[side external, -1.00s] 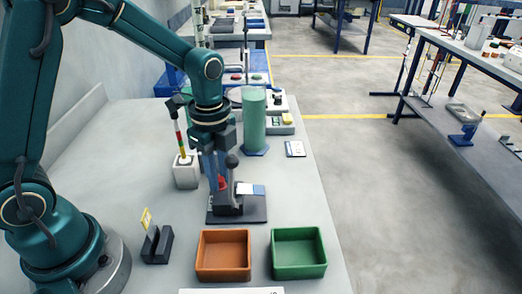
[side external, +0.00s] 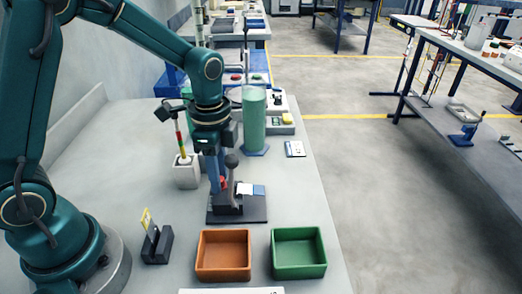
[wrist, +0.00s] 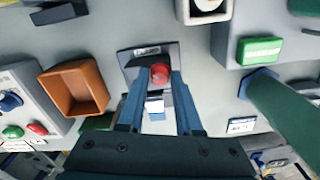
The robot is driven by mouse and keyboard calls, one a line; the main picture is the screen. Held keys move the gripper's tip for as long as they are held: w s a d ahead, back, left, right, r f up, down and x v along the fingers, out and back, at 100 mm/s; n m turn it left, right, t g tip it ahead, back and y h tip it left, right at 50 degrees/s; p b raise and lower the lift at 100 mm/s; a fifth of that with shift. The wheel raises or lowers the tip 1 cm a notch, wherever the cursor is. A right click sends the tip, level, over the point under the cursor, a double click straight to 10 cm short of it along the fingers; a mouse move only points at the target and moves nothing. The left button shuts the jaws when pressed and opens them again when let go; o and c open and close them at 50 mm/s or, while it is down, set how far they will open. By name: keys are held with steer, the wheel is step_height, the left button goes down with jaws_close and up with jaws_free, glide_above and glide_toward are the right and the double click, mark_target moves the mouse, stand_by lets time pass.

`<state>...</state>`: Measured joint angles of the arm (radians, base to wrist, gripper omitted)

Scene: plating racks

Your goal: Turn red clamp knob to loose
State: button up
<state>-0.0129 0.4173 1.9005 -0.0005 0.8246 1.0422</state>
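The red clamp knob (wrist: 160,73) sits on a dark clamp fixture (wrist: 172,54) with a small label plate. In the side external view the knob (side external: 224,183) shows beside the fingers, low over the fixture's dark base (side external: 254,212). My gripper (wrist: 160,76) points down with one blue finger on each side of the knob. The fingertips are level with it and I see no clear gap, so it looks shut on the knob. A white and blue piece (side external: 250,189) lies on the fixture. The knob's pointer or marking cannot be read.
An orange bin (side external: 223,277) and a green bin (side external: 299,274) stand in front. A white holder with a striped rod (side external: 186,176) is close behind left. A green cylinder (side external: 253,121) stands behind. A black stand with a yellow card (side external: 157,246) is front left.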

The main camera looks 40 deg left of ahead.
steer(key=shift+o, duration=0.8)
steer(key=shift+r, duration=2.55)
steer(key=s+r+n+t, duration=0.5)
steer(key=s+r+n, duration=0.1)
steer(key=s+n, duration=0.5)
steer(key=shift+s+d+n+t, duration=0.15)
steer(key=shift+n+t, duration=0.15)
steer(key=shift+n, duration=0.1)
